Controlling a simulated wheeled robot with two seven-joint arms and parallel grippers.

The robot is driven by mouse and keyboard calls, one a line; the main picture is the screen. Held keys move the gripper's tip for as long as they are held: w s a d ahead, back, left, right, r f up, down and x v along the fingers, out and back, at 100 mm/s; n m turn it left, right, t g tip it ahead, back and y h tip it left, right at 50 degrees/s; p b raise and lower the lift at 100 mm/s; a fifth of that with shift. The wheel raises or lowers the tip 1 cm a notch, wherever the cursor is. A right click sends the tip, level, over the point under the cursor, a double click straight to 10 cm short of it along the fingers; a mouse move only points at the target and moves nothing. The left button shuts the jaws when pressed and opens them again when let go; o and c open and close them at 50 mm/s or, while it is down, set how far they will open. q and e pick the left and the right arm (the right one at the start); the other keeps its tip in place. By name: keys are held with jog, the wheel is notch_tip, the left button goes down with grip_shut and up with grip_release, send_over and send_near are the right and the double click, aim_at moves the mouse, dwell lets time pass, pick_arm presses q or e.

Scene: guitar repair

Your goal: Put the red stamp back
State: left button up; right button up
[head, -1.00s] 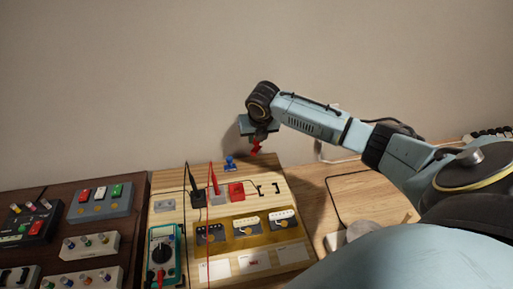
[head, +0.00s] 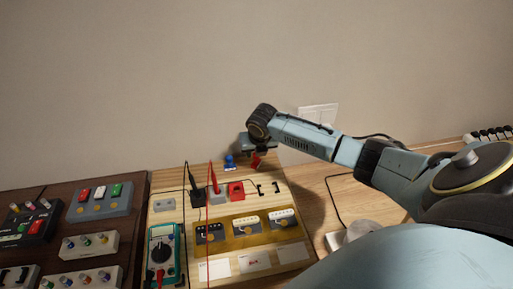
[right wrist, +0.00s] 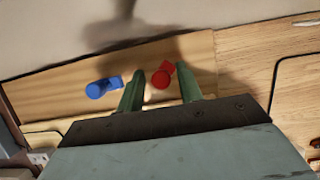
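The red stamp (head: 256,161) is at the back right of the light wooden board, just under my right gripper. In the right wrist view the red stamp (right wrist: 162,76) shows between the two fingers, close to the right one, with a visible gap to the left one. My right gripper (right wrist: 160,85) is open around it. I cannot tell whether the stamp's base rests fully on the board. The blue stamp (head: 230,162) stands to its left and also shows in the right wrist view (right wrist: 101,87). My left gripper is not in view.
The red ink pad (head: 236,191) lies on the board (head: 170,183) in front of the stamps. Black and red probes (head: 197,198) and a teal multimeter (head: 162,254) are to the left. Pedals fill the dark board at left. The wall is close behind.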

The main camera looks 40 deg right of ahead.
jog(key=shift+o, duration=0.3)
jog(key=shift+r, duration=0.3)
jog(key=p+v, duration=0.1)
jog(key=v, duration=1)
jog(key=shift+s+r, duration=0.2)
jog(key=shift+r, duration=0.05)
jog(key=shift+a, duration=0.1)
dwell(0.5)
